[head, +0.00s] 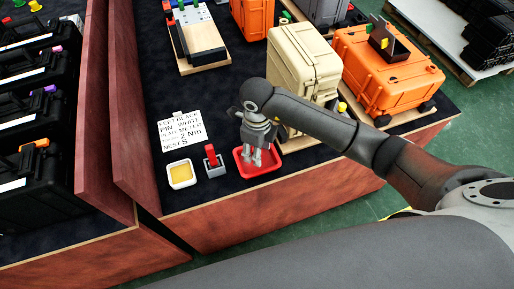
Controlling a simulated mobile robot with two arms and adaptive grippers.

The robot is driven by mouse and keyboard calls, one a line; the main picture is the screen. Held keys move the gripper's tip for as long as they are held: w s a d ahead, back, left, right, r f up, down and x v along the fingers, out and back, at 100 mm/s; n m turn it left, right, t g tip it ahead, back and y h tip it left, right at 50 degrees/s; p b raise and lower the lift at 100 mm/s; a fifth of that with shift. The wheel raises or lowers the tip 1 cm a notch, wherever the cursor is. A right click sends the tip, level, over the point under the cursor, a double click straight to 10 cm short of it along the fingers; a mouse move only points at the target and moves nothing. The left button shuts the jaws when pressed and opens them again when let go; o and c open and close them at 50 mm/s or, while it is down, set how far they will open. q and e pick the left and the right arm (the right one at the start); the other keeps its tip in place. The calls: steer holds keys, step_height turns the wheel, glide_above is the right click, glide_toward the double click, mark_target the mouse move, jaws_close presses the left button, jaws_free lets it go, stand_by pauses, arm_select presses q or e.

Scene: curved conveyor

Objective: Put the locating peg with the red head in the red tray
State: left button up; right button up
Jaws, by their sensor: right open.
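The red tray (245,172) sits near the front edge of the dark-topped table. My right gripper (256,160) points down over the tray, with its fingertips at or just above the tray's inside. It is open, and I see no peg between its fingers. My left gripper is not in view.
A white-rimmed tray with yellow inside (181,174) and a handwritten card (181,131) lie to the left. A beige case (300,62) and an orange case (388,72) stand behind my right arm. A wooden-based fixture (198,40) is at the back.

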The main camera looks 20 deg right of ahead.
steer(key=shift+r, duration=0.45)
step_height(320, 180, up, 11)
steer(key=b, duration=0.2)
steer(key=shift+r, duration=0.2)
steer(key=shift+a, duration=0.1)
